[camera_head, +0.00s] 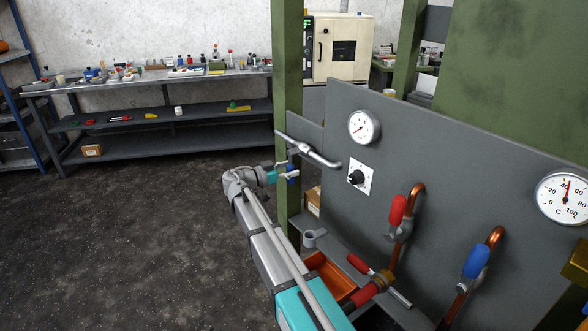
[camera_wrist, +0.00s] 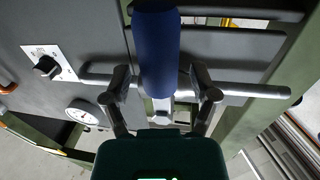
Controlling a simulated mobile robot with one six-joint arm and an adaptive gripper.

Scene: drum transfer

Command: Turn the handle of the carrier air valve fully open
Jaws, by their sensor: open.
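A valve with a blue handle (camera_wrist: 158,45) sits on a grey pipe (camera_wrist: 245,88) by the green post. No label naming it is readable. In the wrist view the handle runs from the top edge down between my fingers, across the line of the pipe. My gripper (camera_wrist: 160,80) is open, with one finger on each side of the handle's lower end; whether either finger touches it I cannot tell. In the head view the blue handle (camera_head: 292,174) is small and partly covered by my gripper (camera_head: 282,176). The grey pipe (camera_head: 308,150) passes just above it.
The grey panel (camera_head: 400,130) carries a gauge (camera_head: 364,127), a black knob (camera_head: 356,177) and a dial (camera_head: 565,198). Red-handled (camera_head: 397,210) and blue-handled (camera_head: 476,260) valves stand on copper pipes at right. The green post (camera_head: 288,80) is close to my gripper. Floor at left is clear.

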